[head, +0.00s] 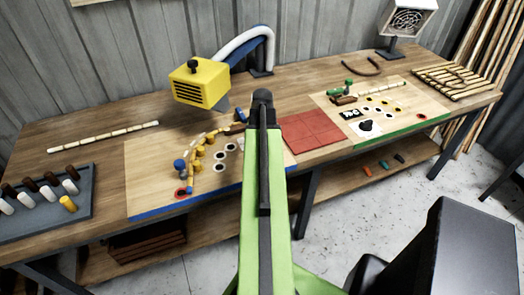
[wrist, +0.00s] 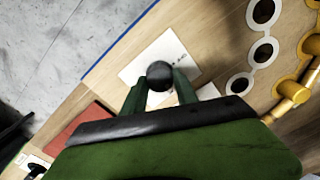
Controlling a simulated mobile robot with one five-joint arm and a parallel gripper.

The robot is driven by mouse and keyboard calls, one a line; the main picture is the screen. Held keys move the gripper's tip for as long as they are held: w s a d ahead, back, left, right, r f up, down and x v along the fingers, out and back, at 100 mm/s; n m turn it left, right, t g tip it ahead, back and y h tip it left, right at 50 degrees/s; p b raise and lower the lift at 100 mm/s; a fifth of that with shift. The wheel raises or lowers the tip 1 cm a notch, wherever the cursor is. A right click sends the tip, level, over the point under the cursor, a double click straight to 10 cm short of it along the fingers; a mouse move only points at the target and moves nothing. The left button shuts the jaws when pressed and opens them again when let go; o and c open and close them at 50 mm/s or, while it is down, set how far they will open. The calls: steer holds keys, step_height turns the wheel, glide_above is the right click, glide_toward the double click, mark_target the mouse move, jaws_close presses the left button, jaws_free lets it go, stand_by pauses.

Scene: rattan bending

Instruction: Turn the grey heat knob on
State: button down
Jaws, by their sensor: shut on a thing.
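The grey heat knob (wrist: 159,76) is a dark round knob over a white marked panel (wrist: 140,58) on the blue-edged wooden board (wrist: 110,65). In the wrist view my gripper (wrist: 158,88) is shut on the knob, with one green finger on each side. The knob's pointer and setting cannot be made out. In the head view my arm stands in front of that part of the board, so the knob and my gripper are hidden there.
The yellow heater (head: 200,85) stands above the board at the back. Yellow pegs (head: 197,152) and white rings (head: 219,168) lie left of my arm. A red mat (head: 312,131) lies to its right. A grey tray (head: 85,205) holds several handles at far left.

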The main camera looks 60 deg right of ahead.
steer(key=shift+m, duration=1.7)
steer(key=c, duration=0.9)
jaws_free()
steer(key=shift+c, duration=0.2)
steer(key=shift+r, duration=0.1)
step_height(320, 180, up, 17)
steer(key=p, duration=1.7)
